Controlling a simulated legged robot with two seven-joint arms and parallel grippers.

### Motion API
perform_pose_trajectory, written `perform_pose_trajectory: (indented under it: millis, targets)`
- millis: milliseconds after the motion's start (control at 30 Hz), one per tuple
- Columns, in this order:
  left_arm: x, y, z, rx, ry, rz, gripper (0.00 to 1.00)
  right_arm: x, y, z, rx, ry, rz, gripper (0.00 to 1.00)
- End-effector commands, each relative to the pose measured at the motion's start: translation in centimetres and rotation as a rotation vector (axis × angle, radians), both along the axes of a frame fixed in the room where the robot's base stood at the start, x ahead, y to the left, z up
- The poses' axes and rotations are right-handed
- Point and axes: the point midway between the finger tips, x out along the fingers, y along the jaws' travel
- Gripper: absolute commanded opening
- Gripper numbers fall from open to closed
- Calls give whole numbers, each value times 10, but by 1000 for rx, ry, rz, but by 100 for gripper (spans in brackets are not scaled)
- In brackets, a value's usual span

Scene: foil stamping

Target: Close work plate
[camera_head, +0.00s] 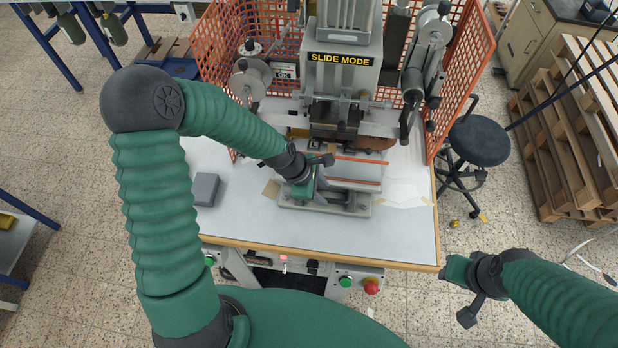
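The work plate (352,184) is the grey slide with orange strips low on the foil stamping machine (345,45). It stands out toward the front of the machine's bed. My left gripper (306,192) is at the left front of the plate, pointing down.
The machine stands on a white table (245,222) with a wooden edge. A grey box (204,189) lies on the left. Orange mesh guards (462,75) flank the machine. A green button (345,282) and a red button (371,287) sit under the front edge. A stool (480,140) and pallets stand right.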

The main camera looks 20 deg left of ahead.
Motion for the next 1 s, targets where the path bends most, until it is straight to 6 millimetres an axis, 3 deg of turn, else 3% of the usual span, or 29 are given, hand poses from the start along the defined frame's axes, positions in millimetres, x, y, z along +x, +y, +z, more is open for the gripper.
perform_pose_trajectory:
  millis: [300, 433, 600, 1000]
  targets:
    - [-24, 36, 85, 4, -5, 7, 36, 0, 0, 0, 0, 0, 0, 35]
    - [-31, 45, 110, 3, -3, 5, 36, 0, 0, 2, 0, 0, 0, 35]
    - [-35, 49, 124, -2, 0, 3, 36, 0, 0, 2, 0, 0, 0, 35]
    - [-37, 49, 125, -2, 0, 1, 36, 0, 0, 2, 0, 0, 0, 35]
